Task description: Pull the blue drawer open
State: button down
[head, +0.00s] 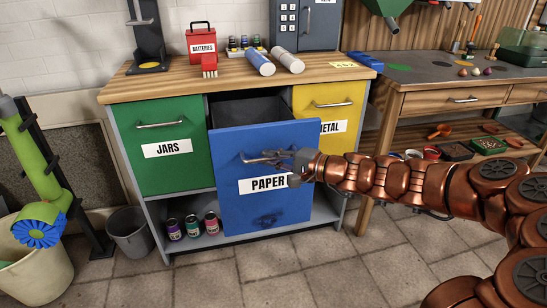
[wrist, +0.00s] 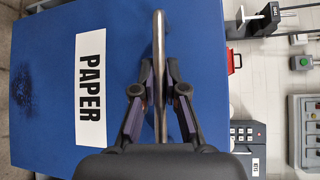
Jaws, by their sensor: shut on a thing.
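The blue drawer (head: 240,205), labelled PAPER, stands pulled out from the cabinet in the head view, with its dark empty-looking inside showing behind the front. Its front also fills much of the wrist view (wrist: 45,100). My gripper (head: 265,157) is at the upper part of the drawer front. In the wrist view my gripper (wrist: 159,100) has its two fingers on either side of the metal handle bar (wrist: 159,30), shut on it. In the head view my gripper covers part of the handle.
The closed green JARS drawer (head: 165,150) is on the left and the yellow METAL drawer (head: 340,100) on the right. Small jars (head: 192,227) stand on the shelf below. A grey bin (head: 130,232) stands at the left. Tiled floor (head: 290,270) in front is clear.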

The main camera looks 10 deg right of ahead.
jog(key=c, duration=1.2)
grip_release()
jog(key=v, duration=1.2)
jog(key=s+a+r+n+g+h+p, duration=0.2)
jog(key=s+a+r+n+g+p, duration=0.3)
jog(key=s+p, duration=0.35)
jog(key=s+a+r+n+g+h+p, duration=0.25)
jog(key=s+a+r+g+p, duration=0.2)
jog(key=s+a+p, duration=0.35)
jog(key=s+d+r+g+h+p, duration=0.1)
jog(key=s+d+r+h+p, duration=0.3)
jog(key=s+d+p, duration=0.3)
jog(key=s+d+r+n+g+h+p, duration=0.1)
jog(key=s+d+r+h+p, duration=0.3)
jog(key=s, duration=0.6)
jog(key=d+r+p, duration=0.2)
jog(key=d+p, duration=0.1)
jog(key=d, duration=0.1)
jog(key=shift+r+h, duration=0.3)
jog(key=shift+h, duration=0.05)
